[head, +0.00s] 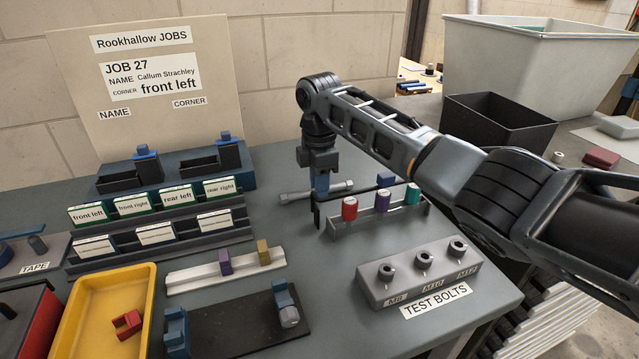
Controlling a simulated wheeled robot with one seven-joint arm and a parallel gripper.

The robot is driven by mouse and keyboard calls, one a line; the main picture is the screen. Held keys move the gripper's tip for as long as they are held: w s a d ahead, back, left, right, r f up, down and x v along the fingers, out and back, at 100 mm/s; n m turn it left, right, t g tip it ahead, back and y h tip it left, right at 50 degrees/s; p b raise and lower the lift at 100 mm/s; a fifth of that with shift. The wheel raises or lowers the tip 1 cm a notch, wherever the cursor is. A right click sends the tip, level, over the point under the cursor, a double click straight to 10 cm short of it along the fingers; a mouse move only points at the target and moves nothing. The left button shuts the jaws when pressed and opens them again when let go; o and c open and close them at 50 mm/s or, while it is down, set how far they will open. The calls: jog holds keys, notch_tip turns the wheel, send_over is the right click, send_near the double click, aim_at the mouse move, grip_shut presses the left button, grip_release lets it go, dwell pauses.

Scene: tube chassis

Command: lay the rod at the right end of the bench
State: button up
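A light grey rod (299,195) with thicker ends lies level, left to right, near the middle of the bench (300,232), just behind and left of a small rack. My gripper (321,187) points down at the rod's middle, and a blue finger crosses in front of it. The far finger is hidden, so I cannot tell whether the gripper is shut on the rod, or whether the rod touches the bench. The bench's right end (480,312) shows beyond the test-bolt block, partly covered by my arm.
The rack (395,222) holds red, purple and teal pieces close to the gripper. The test-bolt block (420,275) stands in front of it. A black bin (495,130) and a grey tub (540,70) stand at the back right. Label racks and a yellow tray (80,310) fill the left.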

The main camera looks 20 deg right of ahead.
jog(key=o, duration=0.3)
notch_tip(320, 180, up, 12)
jog(key=shift+r+b, duration=0.25)
jog(key=shift+b, duration=0.2)
dwell(0.6)
